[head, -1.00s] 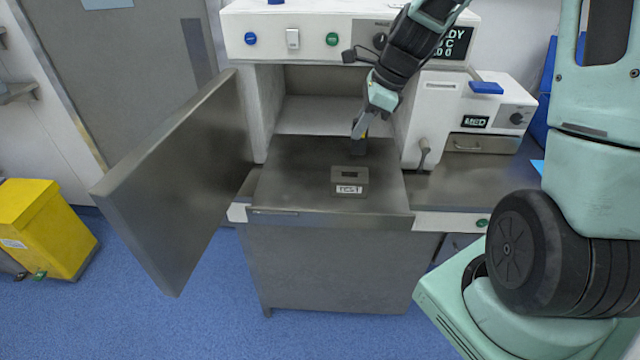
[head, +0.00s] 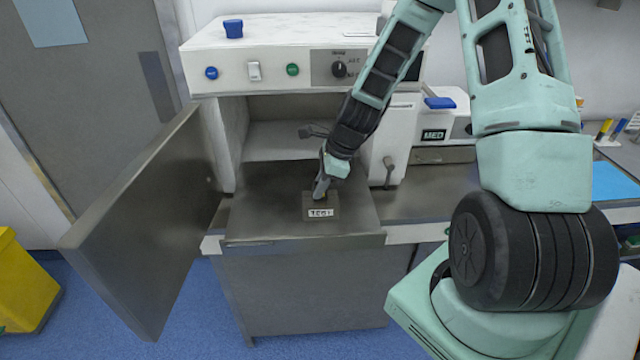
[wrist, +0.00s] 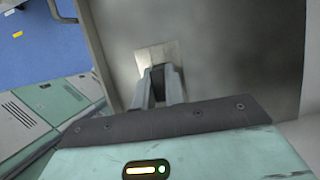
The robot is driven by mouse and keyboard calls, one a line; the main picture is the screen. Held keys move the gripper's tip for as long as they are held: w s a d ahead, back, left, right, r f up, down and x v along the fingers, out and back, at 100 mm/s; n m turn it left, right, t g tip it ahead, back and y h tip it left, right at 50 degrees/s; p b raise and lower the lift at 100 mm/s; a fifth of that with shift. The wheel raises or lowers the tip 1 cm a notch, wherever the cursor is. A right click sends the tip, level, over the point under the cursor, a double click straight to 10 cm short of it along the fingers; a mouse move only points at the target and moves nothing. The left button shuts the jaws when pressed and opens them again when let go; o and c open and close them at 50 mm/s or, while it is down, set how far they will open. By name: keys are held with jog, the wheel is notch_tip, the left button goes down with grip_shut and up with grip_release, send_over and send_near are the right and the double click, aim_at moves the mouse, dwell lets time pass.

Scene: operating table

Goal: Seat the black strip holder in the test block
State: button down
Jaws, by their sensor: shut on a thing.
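The test block (head: 322,212), a small grey-brown block with a white label, sits on the steel shelf in the head view. Its pale top shows beyond my fingers in the wrist view (wrist: 160,53). My gripper (head: 319,194) is at the block's top, at its left part in the head view. In the wrist view my gripper (wrist: 160,88) is shut on the black strip holder (wrist: 158,76), a dark piece between the fingers. The holder's lower end is hidden, so I cannot tell whether it is inside the block's slot.
The steel shelf (head: 265,215) is otherwise clear. An open steel door (head: 140,225) stands to its left. The white machine (head: 285,50) with its open chamber is behind, and a small lever (head: 388,170) is to the right.

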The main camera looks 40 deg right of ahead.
jog(key=shift+f, duration=0.15)
jog(key=c, duration=1.5)
grip_release()
jog(key=shift+o, duration=0.2)
